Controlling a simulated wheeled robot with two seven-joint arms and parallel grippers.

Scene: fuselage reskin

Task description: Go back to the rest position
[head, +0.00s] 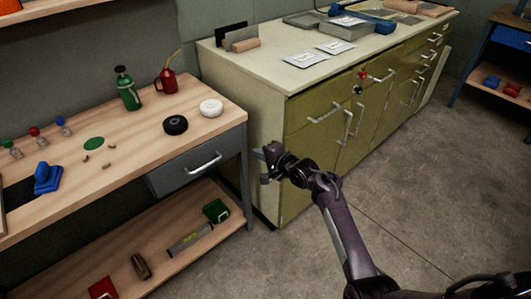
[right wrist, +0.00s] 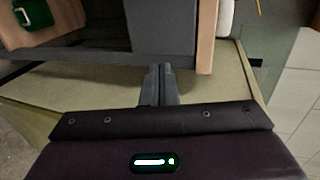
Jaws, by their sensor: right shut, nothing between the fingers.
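My right gripper (head: 268,163) is at the end of my dark purple arm, which comes in from the lower right in the head view. It is in front of the gap between the wooden workbench and the green cabinet. In the right wrist view its two fingers (right wrist: 160,85) are together with nothing between them. The left gripper is not in the head view.
The wooden workbench (head: 215,122) with a grey drawer (head: 185,172) stands at left. The green cabinet (head: 285,100) stands behind the gripper. A lower shelf (head: 75,270) holds several items, including a green box (head: 216,211). The floor (head: 420,160) at right is clear.

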